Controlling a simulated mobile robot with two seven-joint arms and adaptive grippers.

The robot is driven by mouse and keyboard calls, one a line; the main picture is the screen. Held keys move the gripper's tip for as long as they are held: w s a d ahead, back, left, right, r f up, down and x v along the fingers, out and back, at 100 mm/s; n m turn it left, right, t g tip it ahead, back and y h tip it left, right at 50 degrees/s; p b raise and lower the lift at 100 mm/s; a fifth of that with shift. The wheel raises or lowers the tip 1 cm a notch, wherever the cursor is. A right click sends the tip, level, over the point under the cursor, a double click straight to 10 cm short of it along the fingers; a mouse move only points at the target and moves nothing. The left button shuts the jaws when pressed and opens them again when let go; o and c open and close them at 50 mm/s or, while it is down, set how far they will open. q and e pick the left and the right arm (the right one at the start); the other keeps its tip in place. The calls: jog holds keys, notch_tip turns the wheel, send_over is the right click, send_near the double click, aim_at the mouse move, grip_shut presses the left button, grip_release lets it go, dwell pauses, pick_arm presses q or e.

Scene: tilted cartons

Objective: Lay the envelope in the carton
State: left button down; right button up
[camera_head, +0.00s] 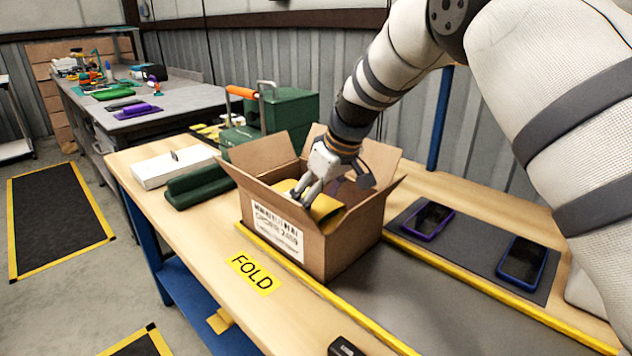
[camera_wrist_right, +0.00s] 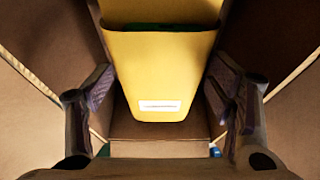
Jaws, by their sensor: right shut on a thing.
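The brown cardboard carton (camera_head: 352,238) stands open on the workbench, its flaps spread outward and a printed label on its front. The yellow envelope (camera_head: 327,209) is inside the carton's opening, partly hidden by the front wall and my gripper. My right gripper (camera_head: 334,184) reaches down into the carton from above and is shut on the envelope. In the right wrist view the envelope (camera_wrist_right: 157,80) lies between the two fingers (camera_wrist_right: 161,88), with a small white label near its end. Whether it touches the carton floor I cannot tell. My left gripper is not in view.
A dark mat (camera_head: 475,244) with two phone-like devices lies right of the carton. A white box (camera_head: 172,167), a dark green case (camera_head: 200,187) and a green toolbox (camera_head: 290,115) stand left and behind. A yellow "FOLD" label (camera_head: 252,272) marks the bench front.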

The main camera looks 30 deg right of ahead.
notch_tip(320, 180, down, 5)
jog(key=shift+f+b, duration=0.1)
jog(key=shift+b, duration=0.5)
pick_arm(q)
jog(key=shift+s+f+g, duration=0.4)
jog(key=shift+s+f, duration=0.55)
pick_arm(e)
jog(key=shift+s+f, duration=0.15)
jog(key=shift+f, duration=0.35)
jog(key=shift+c, duration=1.1)
jog(key=shift+a+f, duration=0.1)
jog(key=o, duration=1.4)
jog(key=shift+r, duration=0.2)
jog(key=shift+c, duration=0.2)
jog(key=shift+c, duration=1.2)
jog(key=shift+r, duration=0.1)
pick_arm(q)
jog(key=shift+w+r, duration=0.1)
pick_arm(e)
jog(key=shift+r, duration=0.15)
